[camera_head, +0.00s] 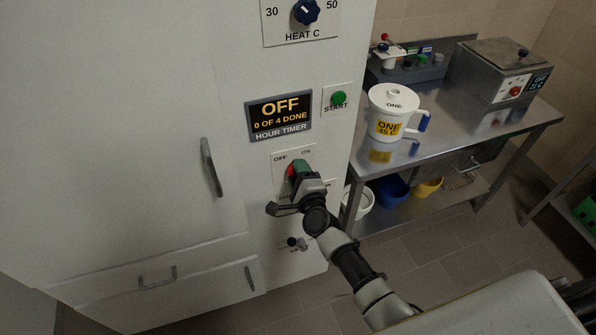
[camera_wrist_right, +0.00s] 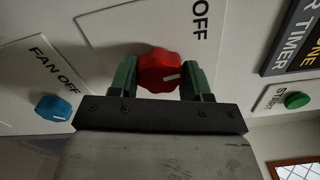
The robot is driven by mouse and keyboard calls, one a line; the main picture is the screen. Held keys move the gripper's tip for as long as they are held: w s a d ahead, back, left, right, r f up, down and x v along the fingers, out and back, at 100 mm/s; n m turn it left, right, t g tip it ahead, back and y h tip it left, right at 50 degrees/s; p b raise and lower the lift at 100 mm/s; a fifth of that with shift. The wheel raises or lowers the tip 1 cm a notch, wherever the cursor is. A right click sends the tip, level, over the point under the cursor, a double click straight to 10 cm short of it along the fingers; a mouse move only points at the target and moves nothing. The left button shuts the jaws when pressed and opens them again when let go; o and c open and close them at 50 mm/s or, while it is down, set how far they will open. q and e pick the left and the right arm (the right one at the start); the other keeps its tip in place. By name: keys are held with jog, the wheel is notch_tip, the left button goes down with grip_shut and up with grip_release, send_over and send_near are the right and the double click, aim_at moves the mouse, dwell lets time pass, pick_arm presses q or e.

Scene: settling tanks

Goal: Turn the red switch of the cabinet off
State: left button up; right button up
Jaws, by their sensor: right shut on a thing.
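The white cabinet (camera_head: 170,60) fills the left of the head view. Its red switch (camera_wrist_right: 160,70) is a lobed knob with a white mark, on a white plate lettered OFF and ON. In the head view the red switch (camera_head: 292,169) is partly hidden behind my right gripper (camera_head: 302,175). In the right wrist view my right gripper (camera_wrist_right: 160,84) has its green fingers on either side of the red switch and is shut on it. The timer display (camera_head: 280,115) above reads OFF and 0 OF 4 DONE. My left gripper is not in view.
A green START button (camera_head: 339,98) and a blue HEAT knob (camera_head: 305,11) are above. A blue FAN knob (camera_wrist_right: 54,108) is near the gripper. A steel table (camera_head: 455,120) with a white jug (camera_head: 393,108) stands to the right.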

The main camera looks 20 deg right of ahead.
jog(key=n+p, duration=0.1)
jog(key=n, duration=0.4)
jog(key=shift+f, duration=0.1)
dwell(0.7)
jog(key=o, duration=0.9)
jog(key=shift+s, duration=0.1)
jog(key=s, duration=0.5)
jog(key=s+b, duration=0.1)
jog(key=s, duration=0.4)
jog(key=shift+s+d, duration=0.2)
jog(key=shift+s, duration=0.1)
